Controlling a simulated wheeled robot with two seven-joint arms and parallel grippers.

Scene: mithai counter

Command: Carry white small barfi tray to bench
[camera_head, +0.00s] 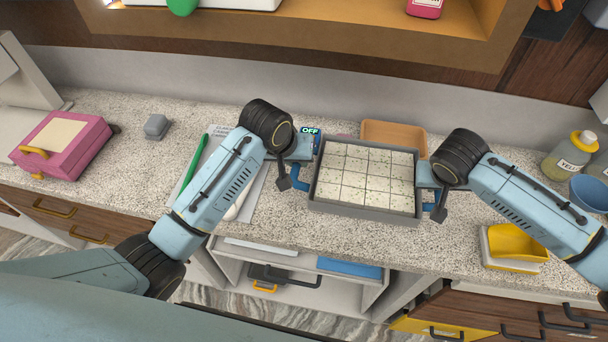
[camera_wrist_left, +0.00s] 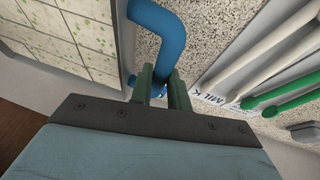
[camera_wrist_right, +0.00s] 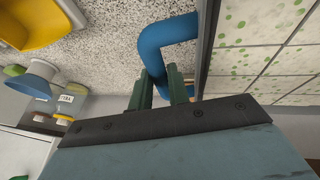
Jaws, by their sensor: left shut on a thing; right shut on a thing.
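The barfi tray (camera_head: 360,209) is a grey-rimmed tray with blue side handles, filled with white, green-flecked barfi cut in squares. It is at the middle of the speckled counter in the head view; I cannot tell whether it touches the counter. My left gripper (camera_head: 297,178) is shut on the tray's left blue handle, which also shows in the left wrist view (camera_wrist_left: 165,35). My right gripper (camera_head: 434,204) is shut on the right blue handle, seen in the right wrist view (camera_wrist_right: 160,45). The fingertips are partly hidden behind the handles.
An orange tray (camera_head: 394,136) lies just behind the barfi tray. A pink case (camera_head: 62,143) stands at the left. A yellow scoop (camera_head: 516,243), a yellow-capped jar (camera_head: 569,157) and a blue bowl (camera_head: 590,192) are at the right. An open shelf (camera_head: 300,292) is below the counter.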

